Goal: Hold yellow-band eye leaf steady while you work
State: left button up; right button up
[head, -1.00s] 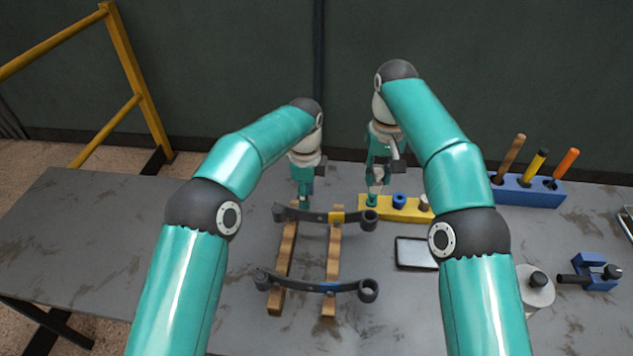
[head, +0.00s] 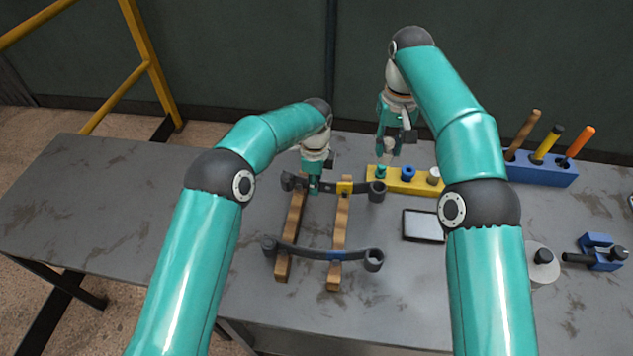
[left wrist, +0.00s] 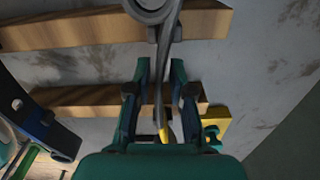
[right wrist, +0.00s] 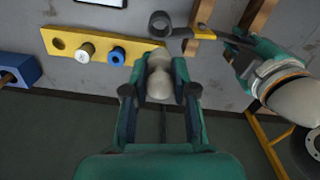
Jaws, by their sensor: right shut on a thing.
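The yellow-band eye leaf (head: 361,188) is a dark curved strip with an eye at each end, lying across two wooden bars. Its yellow band (head: 345,188) is right of my left gripper (head: 314,190). In the left wrist view, my left gripper (left wrist: 161,75) has its fingers on either side of the leaf (left wrist: 159,97), with gaps visible. My right gripper (head: 388,150) is above the yellow block, shut on a pale rounded piece (right wrist: 159,80).
The yellow block (right wrist: 70,41) holds a white bushing (right wrist: 87,50) and a blue bushing (right wrist: 118,55). A blue-band leaf (head: 310,253) lies nearer on the wooden bars (head: 339,220). A dark-framed tablet (head: 422,226), a blue tool holder (head: 535,168) and a blue clamp (head: 599,252) are at right.

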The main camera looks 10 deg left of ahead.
aim_at(389, 149)
dwell(0.5)
jog(key=shift+w, duration=0.1)
jog(key=shift+w+a+f, duration=0.1)
jog(key=shift+a+f, duration=0.1)
jog(key=shift+f, duration=0.3)
jog(key=shift+w+a+f, duration=0.1)
jog(key=shift+a+f, duration=0.05)
jog(key=shift+f, duration=0.3)
jog(key=shift+s+d+f, duration=0.1)
jog(key=shift+s+f, duration=0.15)
jog(key=shift+f, duration=0.35)
jog(key=shift+s+d+f, duration=0.1)
jog(key=shift+s+d, duration=0.05)
jog(key=shift+s, duration=0.1)
jog(key=shift+d+r, duration=0.15)
jog(key=shift+r, duration=0.05)
jog(key=shift+f, duration=0.2)
